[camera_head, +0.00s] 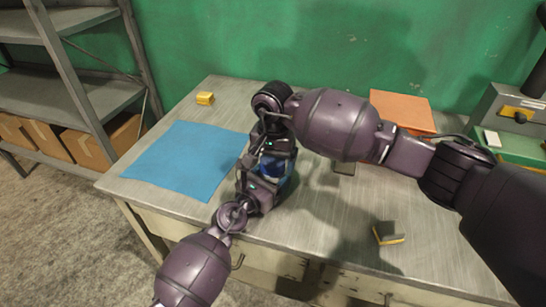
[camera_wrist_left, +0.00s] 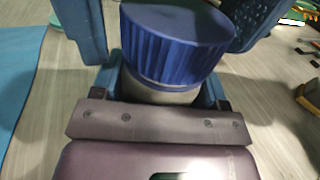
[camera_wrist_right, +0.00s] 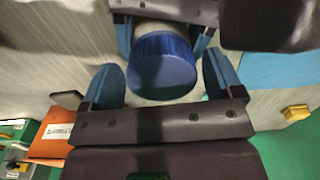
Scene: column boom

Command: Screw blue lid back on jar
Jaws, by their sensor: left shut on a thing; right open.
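The jar (camera_wrist_left: 165,94) has a pale body and stands inside my left gripper (camera_wrist_left: 163,82), whose blue fingers are shut on it from both sides. The ribbed blue lid (camera_wrist_left: 188,42) sits on top of the jar; I cannot tell how tightly. In the right wrist view the lid (camera_wrist_right: 163,66) lies between the fingers of my right gripper (camera_wrist_right: 163,80), which is open with gaps on both sides. In the head view the lid (camera_head: 271,166) is partly hidden by both grippers, near the table's front edge.
A blue mat (camera_head: 185,160) lies left on the table (camera_head: 330,225). A yellow block (camera_head: 205,98) is at the back left, and a dark block with yellow (camera_head: 388,233) at the front right.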

